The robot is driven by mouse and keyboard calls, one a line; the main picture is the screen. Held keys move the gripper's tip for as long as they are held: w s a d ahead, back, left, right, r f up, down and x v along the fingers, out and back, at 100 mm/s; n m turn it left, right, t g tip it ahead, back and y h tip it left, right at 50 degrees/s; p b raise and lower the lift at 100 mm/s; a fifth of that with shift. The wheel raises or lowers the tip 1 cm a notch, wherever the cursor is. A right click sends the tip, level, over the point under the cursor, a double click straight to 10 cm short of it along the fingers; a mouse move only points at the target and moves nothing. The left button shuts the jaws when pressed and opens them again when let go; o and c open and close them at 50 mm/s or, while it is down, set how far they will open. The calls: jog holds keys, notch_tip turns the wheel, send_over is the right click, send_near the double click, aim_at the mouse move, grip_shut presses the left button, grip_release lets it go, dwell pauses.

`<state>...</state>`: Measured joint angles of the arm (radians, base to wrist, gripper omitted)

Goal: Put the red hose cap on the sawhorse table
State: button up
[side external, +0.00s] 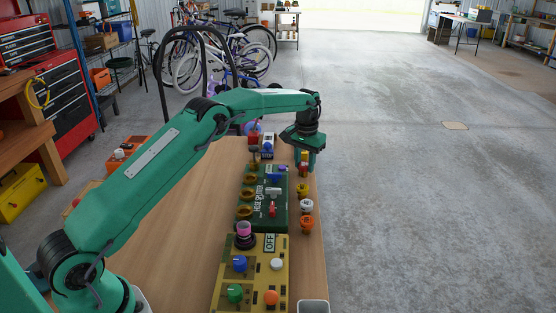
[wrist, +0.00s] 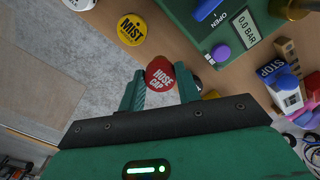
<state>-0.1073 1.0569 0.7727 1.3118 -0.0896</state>
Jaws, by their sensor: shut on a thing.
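The red hose cap (wrist: 160,74), marked HOSE CAP, is between the fingers of my gripper (wrist: 160,90) in the wrist view. My gripper is shut on it. In the side external view my gripper (side external: 304,165) points down near the right edge of the wooden table (side external: 180,200), beside the green panel. A little red of the cap shows low between the fingers there. I cannot tell how high the cap is above the table.
The green hose splitter panel (side external: 262,225) and a yellow panel (side external: 222,292) with knobs stand on the table. Yellow (side external: 303,188), white (side external: 306,206) and orange (side external: 306,223) caps line the right edge.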

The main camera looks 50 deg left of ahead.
aim_at(303, 173)
jog(key=shift+w+a+f, duration=0.1)
jog(key=shift+a+f, duration=0.05)
jog(key=shift+a, duration=0.1)
jog(key=shift+f, duration=0.1)
jog(key=shift+f, duration=1.9)
jog(key=shift+f, duration=0.15)
jog(key=o, duration=1)
jog(key=shift+c, duration=0.2)
